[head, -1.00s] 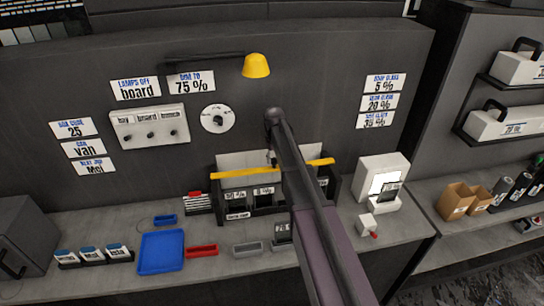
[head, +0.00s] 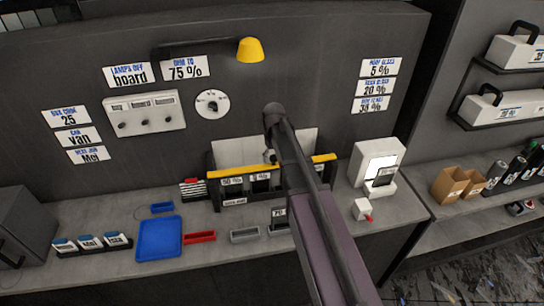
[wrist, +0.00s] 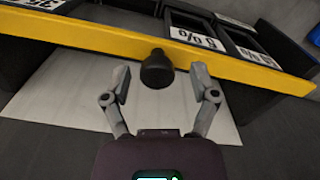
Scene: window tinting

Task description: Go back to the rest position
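My gripper (wrist: 160,78) is open in the wrist view, its two grey fingers spread apart. A black rounded knob (wrist: 157,70) shows between and beyond the fingertips, with clear gaps on both sides, in front of a yellow bar (wrist: 240,72). In the head view my arm reaches up over the bench and bends down behind itself at the rack with the yellow bar (head: 232,172). The gripper's fingers are mostly hidden there, and I see nothing held.
A yellow lamp (head: 250,50) juts from the wall above a dial (head: 211,104) and a switch panel (head: 144,113). A blue tray (head: 159,239), a red tray (head: 199,237) and a white device (head: 378,160) stand on the bench. Boxes (head: 450,186) sit on the right.

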